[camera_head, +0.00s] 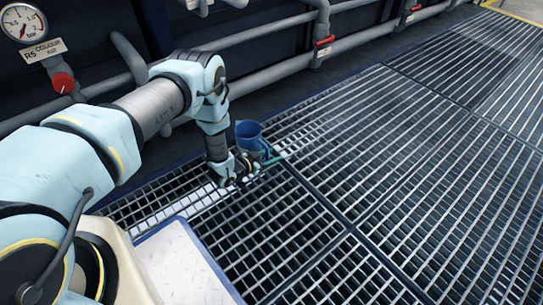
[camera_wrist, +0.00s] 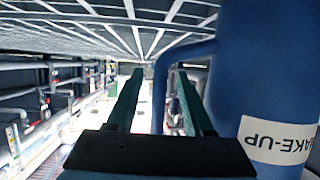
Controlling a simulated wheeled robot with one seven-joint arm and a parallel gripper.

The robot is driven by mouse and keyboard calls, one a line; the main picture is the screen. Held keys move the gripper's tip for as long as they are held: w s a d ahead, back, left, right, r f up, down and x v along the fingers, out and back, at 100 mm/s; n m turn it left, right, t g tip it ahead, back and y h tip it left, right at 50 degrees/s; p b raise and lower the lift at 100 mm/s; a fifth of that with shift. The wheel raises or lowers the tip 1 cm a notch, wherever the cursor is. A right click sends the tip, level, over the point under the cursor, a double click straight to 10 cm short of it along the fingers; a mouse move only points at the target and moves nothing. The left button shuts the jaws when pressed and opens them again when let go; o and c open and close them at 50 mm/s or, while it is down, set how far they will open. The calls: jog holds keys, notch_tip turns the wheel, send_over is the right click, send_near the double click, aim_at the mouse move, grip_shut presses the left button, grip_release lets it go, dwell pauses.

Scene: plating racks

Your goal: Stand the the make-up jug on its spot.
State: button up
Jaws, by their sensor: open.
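The make-up jug (camera_head: 249,131) is a blue open-topped vessel, upright at the grating beside my gripper in the head view. In the wrist view the jug (camera_wrist: 265,70) fills the right side, upside down in the picture, with a white "MAKE-UP" label. Its blue handle (camera_wrist: 160,95) shows between my two green fingers. My gripper (camera_head: 277,160) is low over the grating; in the wrist view my gripper (camera_wrist: 155,80) is open, with a finger on each side of the handle. The jug's base is partly hidden by my wrist. I cannot make out its spot clearly.
Metal floor grating (camera_head: 400,150) spreads wide and clear to the right. Grey pipes (camera_head: 285,68) with red valves (camera_head: 324,42) run along the back wall. A pressure gauge (camera_head: 22,22) is at upper left. A pale plate (camera_head: 180,262) with a blue edge lies in front.

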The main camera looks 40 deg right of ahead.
jog(key=p+v, duration=0.4)
jog(key=v, duration=0.6)
jog(key=shift+a+r, duration=0.15)
jog(key=shift+a, duration=0.25)
jog(key=shift+s, duration=0.1)
